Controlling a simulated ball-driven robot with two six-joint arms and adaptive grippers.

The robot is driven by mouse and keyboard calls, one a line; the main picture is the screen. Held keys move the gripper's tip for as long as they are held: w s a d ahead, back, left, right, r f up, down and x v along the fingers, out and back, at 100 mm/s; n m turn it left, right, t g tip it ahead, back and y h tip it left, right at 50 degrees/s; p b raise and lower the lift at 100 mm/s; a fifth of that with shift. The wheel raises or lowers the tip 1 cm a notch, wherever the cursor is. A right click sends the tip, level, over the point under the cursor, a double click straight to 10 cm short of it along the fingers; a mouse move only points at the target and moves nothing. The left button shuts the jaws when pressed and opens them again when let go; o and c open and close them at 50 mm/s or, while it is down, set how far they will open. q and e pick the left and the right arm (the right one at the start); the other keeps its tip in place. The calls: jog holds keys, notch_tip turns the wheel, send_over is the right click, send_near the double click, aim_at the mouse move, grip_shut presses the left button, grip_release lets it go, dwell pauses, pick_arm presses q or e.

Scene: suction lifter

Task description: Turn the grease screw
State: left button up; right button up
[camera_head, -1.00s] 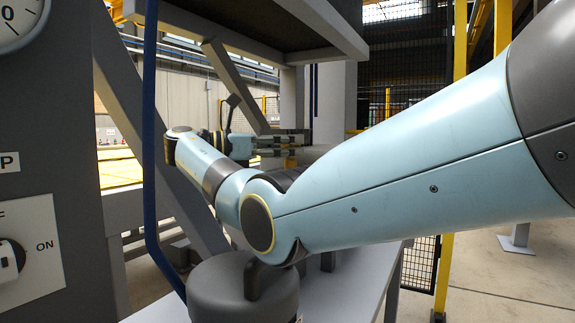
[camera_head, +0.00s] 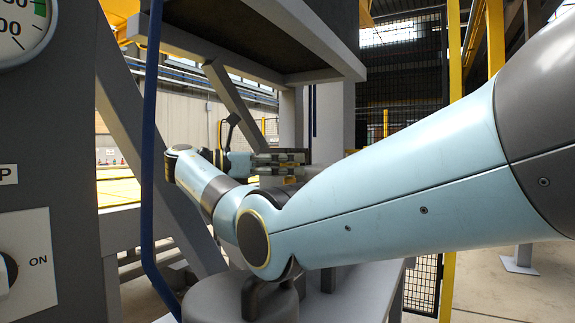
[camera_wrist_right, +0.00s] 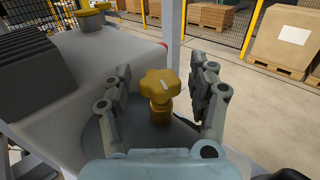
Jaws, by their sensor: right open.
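The grease screw (camera_wrist_right: 160,84), a yellow lobed knob on a short yellow stem, stands on a grey rounded surface in the right wrist view. My right gripper (camera_wrist_right: 164,72) is open, with one finger on each side of the knob. Gaps show between the fingers and the knob, so they look apart from it. In the head view my right gripper (camera_head: 282,160) is small and seen from the side, beyond my bent arm. The screw is hard to make out there. My left gripper is not in view.
A grey panel with a gauge (camera_head: 20,30) and an ON switch (camera_head: 8,273) stands at the left. A blue pipe (camera_head: 152,150) runs down beside it. A grey overhead platform (camera_head: 260,40) is above the gripper. Another yellow part (camera_wrist_right: 92,18) sits farther back in the wrist view.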

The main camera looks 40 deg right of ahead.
notch_tip(320, 180, up, 10)
dwell(0.5)
